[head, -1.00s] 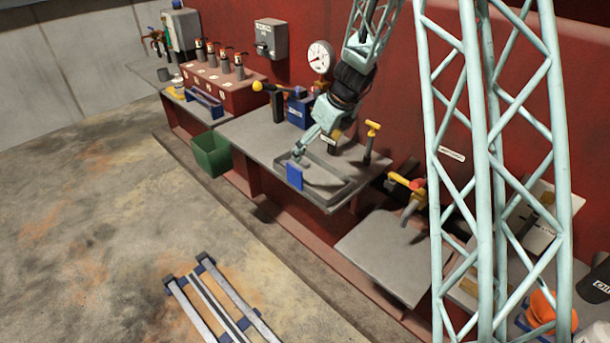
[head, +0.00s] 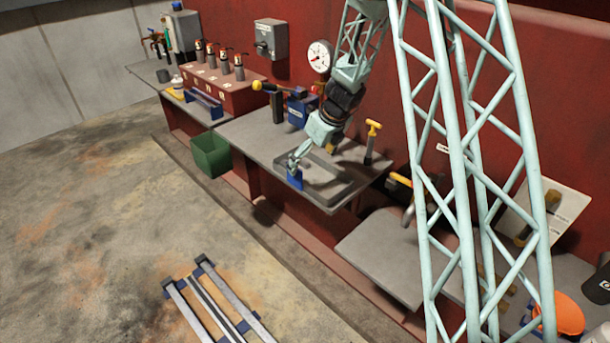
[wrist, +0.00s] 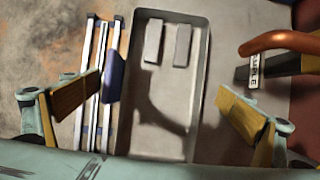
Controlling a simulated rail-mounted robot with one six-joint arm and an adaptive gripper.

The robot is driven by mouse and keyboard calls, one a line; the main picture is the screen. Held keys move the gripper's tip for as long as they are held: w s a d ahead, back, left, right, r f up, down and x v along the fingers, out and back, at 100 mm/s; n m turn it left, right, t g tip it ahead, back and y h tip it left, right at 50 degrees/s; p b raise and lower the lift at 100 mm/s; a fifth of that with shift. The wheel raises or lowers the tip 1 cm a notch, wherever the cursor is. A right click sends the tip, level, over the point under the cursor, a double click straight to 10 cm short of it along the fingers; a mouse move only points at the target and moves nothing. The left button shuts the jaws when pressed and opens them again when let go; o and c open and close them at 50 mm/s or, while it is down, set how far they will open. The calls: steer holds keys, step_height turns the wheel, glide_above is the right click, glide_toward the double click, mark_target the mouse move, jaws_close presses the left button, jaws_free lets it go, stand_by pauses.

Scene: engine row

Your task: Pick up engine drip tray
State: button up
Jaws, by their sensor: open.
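The engine drip tray (head: 330,181) is a shallow grey rectangular tray lying flat on the grey bench. It has a blue upright tab (head: 296,179) at its near left side. In the wrist view the tray (wrist: 165,130) lies between my fingers, with two grey blocks inside and my shadow across its floor. The blue tab (wrist: 115,77) is just right of the left finger's tip. My gripper (wrist: 160,95) is open and empty above the tray. In the head view my gripper (head: 294,160) is right by the tab and partly covers it; contact cannot be told.
A yellow-topped T-handle tool (head: 371,140) stands right of the tray, and a blue device (head: 300,110) stands behind it. An orange curved part (wrist: 285,42) is at the right in the wrist view. A green bin (head: 211,154) stands left of the bench. The floor in front is largely clear.

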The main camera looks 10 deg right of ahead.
mark_target(307, 176)
steer(key=shift+f, duration=0.1)
steer(key=shift+b+x, duration=1)
steer(key=shift+x, duration=1.55)
steer(key=shift+w, duration=0.1)
steer(key=shift+c, duration=0.9)
steer(key=shift+d, duration=0.1)
steer(key=c, duration=0.7)
steer(key=shift+o, duration=0.2)
steer(key=shift+r, duration=0.3)
steer(key=shift+r+p, duration=1)
steer(key=shift+r, duration=0.65)
steer(key=shift+s, duration=0.45)
steer(key=s+r+b, duration=0.1)
steer(key=s+b, duration=0.3)
steer(key=s, duration=1.1)
steer(key=shift+a+r, duration=0.15)
steer(key=shift+a, duration=0.05)
